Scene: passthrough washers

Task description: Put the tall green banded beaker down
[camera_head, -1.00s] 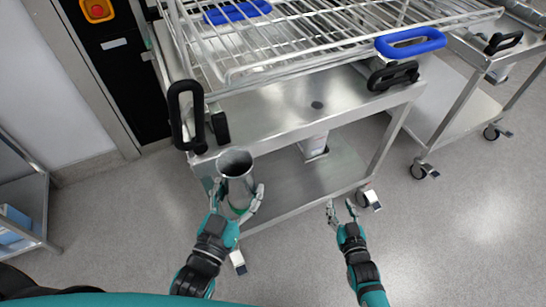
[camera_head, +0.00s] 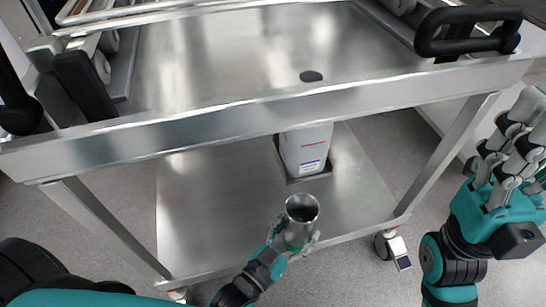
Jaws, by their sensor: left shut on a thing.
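The tall beaker (camera_head: 302,209) is a grey metallic cylinder with an open dark mouth and a green band low down. It appears upright, in front of the cart's lower shelf (camera_head: 215,215) in the picture. My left gripper (camera_head: 293,245) is shut on its lower part. The beaker's base is hidden, so I cannot tell if it touches anything. My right gripper (camera_head: 510,150) is large at the right edge, apart from the beaker, with nothing seen in it. Its jaw opening cannot be made out.
A white container (camera_head: 305,150) with a label stands on the lower shelf behind the beaker. The cart's upper deck (camera_head: 240,55) has a front lip above the shelf. A cart leg (camera_head: 440,160) and caster (camera_head: 391,248) are at right. Bare shelf lies left of the beaker.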

